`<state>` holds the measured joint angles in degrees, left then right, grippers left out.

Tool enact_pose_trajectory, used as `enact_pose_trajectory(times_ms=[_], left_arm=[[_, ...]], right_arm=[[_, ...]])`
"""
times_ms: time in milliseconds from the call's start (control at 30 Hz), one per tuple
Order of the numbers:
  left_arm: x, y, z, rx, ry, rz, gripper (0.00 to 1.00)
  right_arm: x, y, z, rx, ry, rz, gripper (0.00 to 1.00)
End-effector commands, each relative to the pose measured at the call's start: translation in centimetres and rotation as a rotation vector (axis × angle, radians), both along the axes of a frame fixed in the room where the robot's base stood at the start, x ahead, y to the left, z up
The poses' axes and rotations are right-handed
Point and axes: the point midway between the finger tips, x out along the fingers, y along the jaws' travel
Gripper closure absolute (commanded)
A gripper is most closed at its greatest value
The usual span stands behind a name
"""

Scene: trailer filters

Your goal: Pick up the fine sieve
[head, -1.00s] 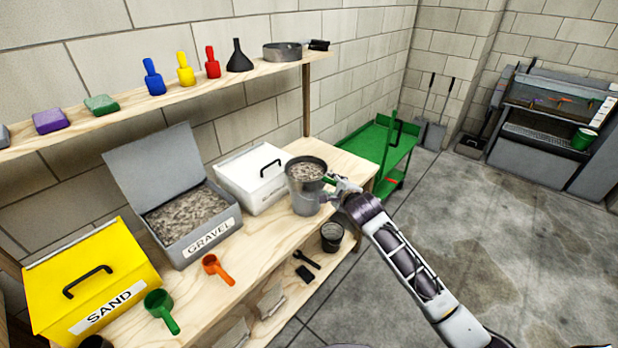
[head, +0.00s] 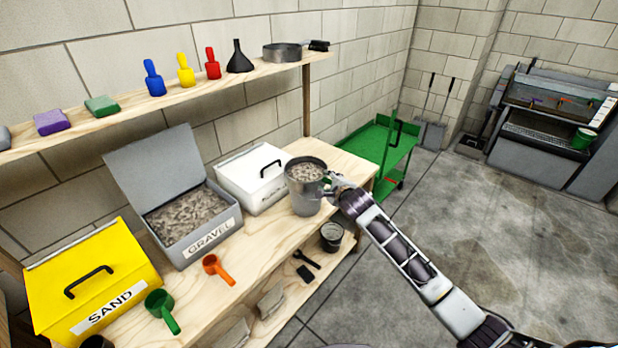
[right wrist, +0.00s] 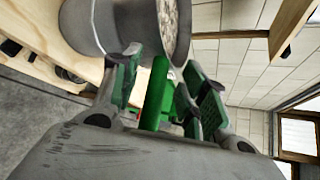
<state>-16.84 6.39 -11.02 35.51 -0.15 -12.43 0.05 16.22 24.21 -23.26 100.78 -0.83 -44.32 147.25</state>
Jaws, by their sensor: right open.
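A round, grey-rimmed vessel top full of gravel, which looks like a sieve (head: 305,165), sits on a grey metal bucket (head: 306,203) at the right of the bench. A green handle (right wrist: 154,98) sticks out from it toward me. My right gripper (head: 333,182) is at this handle. In the right wrist view my right gripper (right wrist: 165,92) is open, with the handle between its two fingers. Whether the fingers touch it I cannot tell. A round grey pan with a black handle (head: 282,52) stands on the shelf. My left gripper is out of view.
A white lidded box (head: 250,180), an open gravel box (head: 212,238) and a yellow sand box (head: 85,275) line the bench. Green (head: 160,308) and orange (head: 215,268) scoops lie in front. A green cart (head: 375,150) stands behind. The floor at right is clear.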

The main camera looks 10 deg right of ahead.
Motion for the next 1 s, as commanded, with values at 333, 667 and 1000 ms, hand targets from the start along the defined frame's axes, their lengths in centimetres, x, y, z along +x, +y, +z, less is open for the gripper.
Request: enact_pose_trajectory(times_ms=[333, 667, 1000], left_arm=[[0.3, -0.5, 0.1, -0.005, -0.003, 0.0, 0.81], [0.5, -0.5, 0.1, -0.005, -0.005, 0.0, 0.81], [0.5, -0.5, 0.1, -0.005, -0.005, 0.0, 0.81]], right_arm=[[1.7, 0.1, -0.7, 0.0, 0.0, 0.0, 0.57], [1.8, 0.1, -0.8, 0.0, 0.0, -0.001, 0.57], [1.8, 0.1, -0.8, 0.0, 0.0, -0.001, 0.8]])
